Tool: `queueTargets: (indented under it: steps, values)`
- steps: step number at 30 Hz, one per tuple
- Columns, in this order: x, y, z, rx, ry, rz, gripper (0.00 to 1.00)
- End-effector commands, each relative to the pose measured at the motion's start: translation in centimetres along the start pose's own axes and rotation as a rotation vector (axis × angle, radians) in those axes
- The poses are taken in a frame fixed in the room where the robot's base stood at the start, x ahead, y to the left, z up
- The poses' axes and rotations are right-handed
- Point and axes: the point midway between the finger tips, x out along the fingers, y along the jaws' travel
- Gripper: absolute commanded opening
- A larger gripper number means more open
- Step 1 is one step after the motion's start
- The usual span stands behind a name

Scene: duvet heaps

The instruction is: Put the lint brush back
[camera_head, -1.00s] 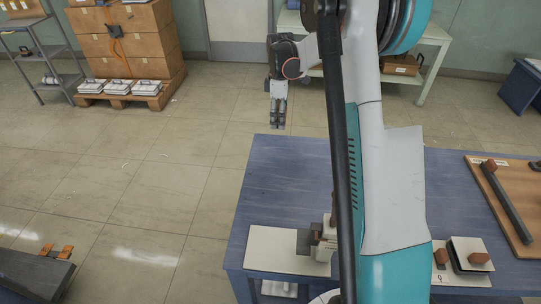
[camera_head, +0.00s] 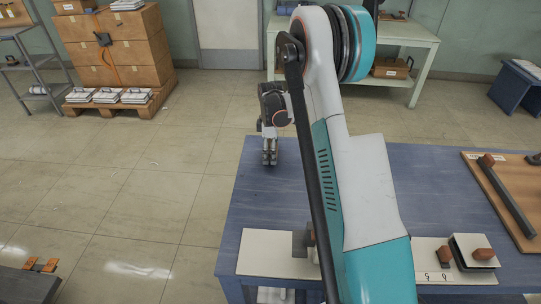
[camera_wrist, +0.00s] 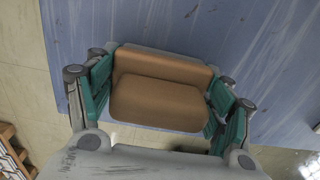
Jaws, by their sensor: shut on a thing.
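My gripper (camera_head: 269,160) hangs over the far left corner of the blue table (camera_head: 262,200), fingers pointing down. In the wrist view my gripper (camera_wrist: 160,95) is shut on a brown, stepped block (camera_wrist: 160,100), between its teal finger pads. I take this block to be the lint brush's handle. Its underside is hidden, and the head view hardly shows it. Blue table top and pale floor lie beneath it in the wrist view.
A pale board (camera_head: 262,255) with a grey block (camera_head: 299,243) lies at the table's near left, partly behind my arm. A white plate (camera_head: 433,262) carries brown-knobbed pieces. A wooden board (camera_head: 480,200) holds a dark bar (camera_head: 508,195). The table's far left is clear.

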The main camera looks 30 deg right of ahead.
Motion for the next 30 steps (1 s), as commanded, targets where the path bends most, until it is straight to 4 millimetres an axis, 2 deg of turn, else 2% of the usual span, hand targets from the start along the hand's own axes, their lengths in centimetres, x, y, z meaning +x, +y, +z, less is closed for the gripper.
queueTargets:
  steps: [1,3,14,15,17,30]
  values:
    - [0.98,0.03,-0.01,0.000,0.000,0.000,0.44]
    - [1.38,0.03,-0.01,0.000,0.000,0.000,0.44]
    - [1.66,0.01,-0.01,0.000,0.000,0.000,0.44]
    - [1.60,0.01,-0.01,0.000,0.000,0.000,0.81]
    - [1.56,0.01,0.00,0.000,0.000,0.000,0.94]
    - [1.38,0.01,0.00,0.000,0.000,0.000,0.94]
